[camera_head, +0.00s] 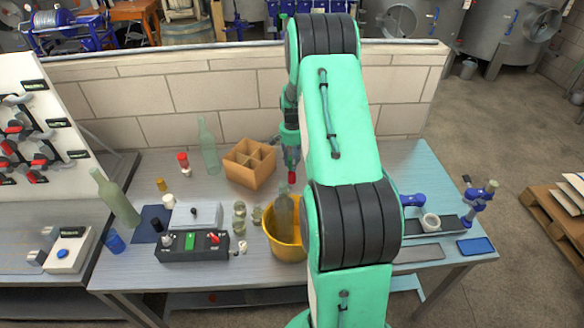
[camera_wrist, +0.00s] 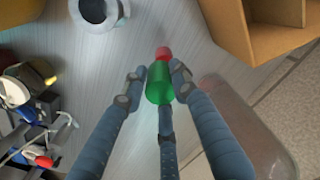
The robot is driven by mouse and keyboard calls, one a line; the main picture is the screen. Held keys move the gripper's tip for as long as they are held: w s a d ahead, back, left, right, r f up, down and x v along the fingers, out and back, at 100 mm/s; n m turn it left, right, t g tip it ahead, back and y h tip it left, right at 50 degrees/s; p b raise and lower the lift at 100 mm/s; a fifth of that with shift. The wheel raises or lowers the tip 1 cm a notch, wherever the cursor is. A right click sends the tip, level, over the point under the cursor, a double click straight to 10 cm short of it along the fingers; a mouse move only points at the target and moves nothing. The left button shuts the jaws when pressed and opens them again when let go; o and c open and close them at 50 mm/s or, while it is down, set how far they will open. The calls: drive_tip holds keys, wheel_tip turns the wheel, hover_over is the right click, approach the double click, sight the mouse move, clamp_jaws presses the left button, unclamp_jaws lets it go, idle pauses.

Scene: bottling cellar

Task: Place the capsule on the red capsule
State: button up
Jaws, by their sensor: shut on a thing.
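My gripper (camera_head: 291,166) points down over the table, right of the cardboard crate; my arm hides part of the area. In the wrist view my gripper (camera_wrist: 160,82) has its fingers closed around a green capsule (camera_wrist: 159,88). A red piece (camera_wrist: 163,53) lines up with the capsule's far end; I cannot tell whether they touch or are apart. In the head view the red piece (camera_head: 292,177) shows just below the fingertips, and the green capsule cannot be made out. Another red-topped item (camera_head: 182,158) stands on the table to the left of the crate.
The divided crate (camera_head: 237,175) stands close to my gripper. A yellow bucket (camera_head: 273,243) holding a bottle (camera_head: 284,216) stands in front of it. A black control box (camera_head: 187,246) is at the front left.

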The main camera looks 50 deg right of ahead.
sight(292, 173)
drive_tip(key=shift+w+d, duration=0.3)
drive_tip(key=shift+w, duration=0.05)
drive_tip(key=shift+f+b, duration=0.4)
drive_tip(key=shift+f, duration=1.4)
drive_tip(key=shift+f, duration=0.15)
drive_tip(key=o, duration=0.6)
drive_tip(key=shift+o, duration=0.2)
wheel_tip(292, 173, up, 12)
drive_tip(key=shift+s+r+p, duration=0.1)
drive_tip(key=shift+r+p, duration=0.05)
drive_tip(key=shift+p, duration=0.6)
